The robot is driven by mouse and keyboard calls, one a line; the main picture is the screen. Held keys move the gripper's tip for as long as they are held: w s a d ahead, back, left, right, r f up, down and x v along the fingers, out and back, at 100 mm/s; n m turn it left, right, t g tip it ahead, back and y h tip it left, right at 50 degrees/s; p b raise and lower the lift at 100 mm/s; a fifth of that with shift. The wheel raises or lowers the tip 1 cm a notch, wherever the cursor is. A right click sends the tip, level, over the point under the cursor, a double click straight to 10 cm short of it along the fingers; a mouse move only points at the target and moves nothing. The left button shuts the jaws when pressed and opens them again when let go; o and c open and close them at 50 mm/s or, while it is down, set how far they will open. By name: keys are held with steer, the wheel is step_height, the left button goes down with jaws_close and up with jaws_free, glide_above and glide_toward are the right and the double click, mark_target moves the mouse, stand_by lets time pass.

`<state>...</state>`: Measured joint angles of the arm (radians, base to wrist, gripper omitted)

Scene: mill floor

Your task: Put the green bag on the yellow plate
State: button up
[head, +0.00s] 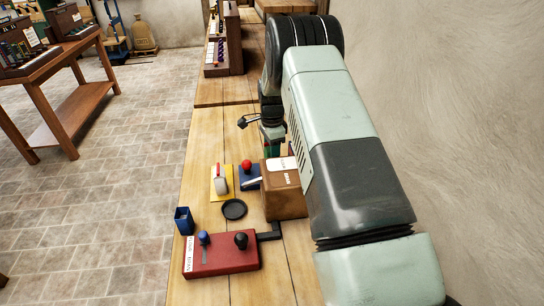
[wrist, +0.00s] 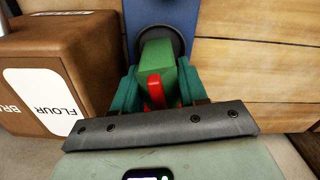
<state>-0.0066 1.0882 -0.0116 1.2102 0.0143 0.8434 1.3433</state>
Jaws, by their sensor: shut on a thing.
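My gripper (wrist: 155,90) is shut on the green bag (wrist: 157,58), which shows between its teal fingers in the wrist view, with a red strip at its near end. In the head view my gripper (head: 272,138) is behind the brown flour box, which partly hides it and the bag. The yellow plate (head: 213,192) lies on the wooden bench to the left of my gripper. A white thing with a red part rests on it. In the wrist view a dark round thing on a blue surface shows behind the bag; I cannot tell whether the bag touches it.
The flour box (head: 287,203) stands close by, also at the left of the wrist view (wrist: 80,55). A blue plate (head: 248,186) with a red-topped thing is beside the yellow plate. A black dish (head: 234,209), a blue cup (head: 184,222) and a red box (head: 215,262) are nearer.

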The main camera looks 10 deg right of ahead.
steer(key=r, duration=0.7)
steer(key=shift+w+a+r, duration=0.1)
steer(key=shift+a+r, duration=0.1)
steer(key=shift+a, duration=0.1)
steer(key=w+a+f+n, duration=0.1)
steer(key=a+f+n, duration=0.1)
steer(key=a+n, duration=1.4)
steer(key=shift+m, duration=0.3)
steer(key=f, duration=0.6)
steer(key=a+f, duration=0.1)
steer(key=f, duration=0.3)
steer(key=shift+w, duration=0.15)
steer(key=shift+f, duration=0.15)
steer(key=o, duration=1.2)
